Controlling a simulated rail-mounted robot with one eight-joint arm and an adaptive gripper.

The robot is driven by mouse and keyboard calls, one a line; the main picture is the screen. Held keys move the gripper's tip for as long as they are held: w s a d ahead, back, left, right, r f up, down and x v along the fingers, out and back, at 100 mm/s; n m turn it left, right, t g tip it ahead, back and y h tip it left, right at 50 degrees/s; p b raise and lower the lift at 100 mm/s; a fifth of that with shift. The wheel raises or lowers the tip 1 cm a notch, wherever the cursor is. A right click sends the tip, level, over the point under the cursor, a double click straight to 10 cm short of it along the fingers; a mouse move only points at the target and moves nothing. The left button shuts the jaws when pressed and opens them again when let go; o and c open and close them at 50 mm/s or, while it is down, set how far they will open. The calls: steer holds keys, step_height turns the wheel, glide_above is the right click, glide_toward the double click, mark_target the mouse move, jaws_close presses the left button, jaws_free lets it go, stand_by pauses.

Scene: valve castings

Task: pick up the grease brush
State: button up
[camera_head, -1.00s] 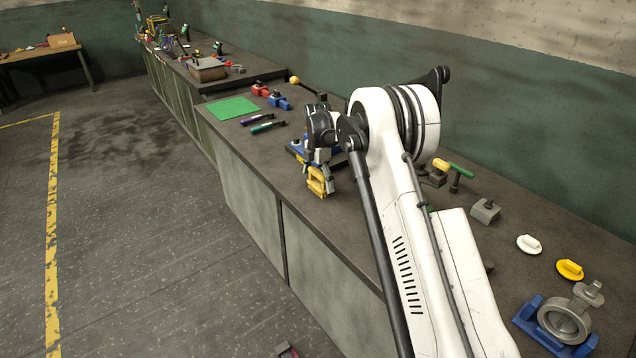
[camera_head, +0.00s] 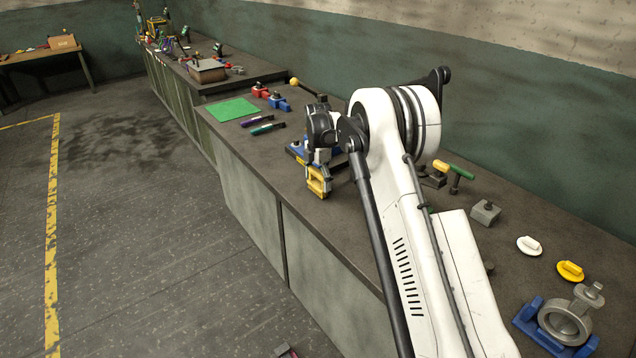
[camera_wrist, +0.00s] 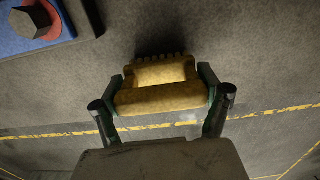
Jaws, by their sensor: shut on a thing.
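The grease brush (camera_wrist: 160,88) is a yellow block with a row of dark bristles along its far edge in the wrist view. My gripper (camera_wrist: 162,92) is shut on it, one finger against each side. In the head view the yellow brush (camera_head: 318,182) hangs from my gripper (camera_head: 318,168) near the front edge of the bench. I cannot tell how far it is above the bench top.
A blue fixture with a dark bolt (camera_wrist: 38,20) is close by at upper left in the wrist view. A green mat (camera_head: 233,110), purple marker (camera_head: 257,120) and red and blue clamps (camera_head: 278,103) lie farther back. The bench (camera_head: 250,160) borders open floor at left.

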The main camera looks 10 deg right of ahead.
mark_target(318, 171)
step_height(318, 171, up, 3)
steer(key=shift+r, duration=0.15)
steer(key=s+a+r+b, duration=0.1)
steer(key=s+a+r, duration=0.5)
steer(key=a, duration=0.3)
steer(key=shift+s+a+r+b, duration=0.15)
steer(key=shift+a+r+b, duration=0.2)
steer(key=shift+r, duration=0.35)
steer(key=o, duration=0.9)
steer(key=shift+c, duration=0.2)
steer(key=c, duration=0.5)
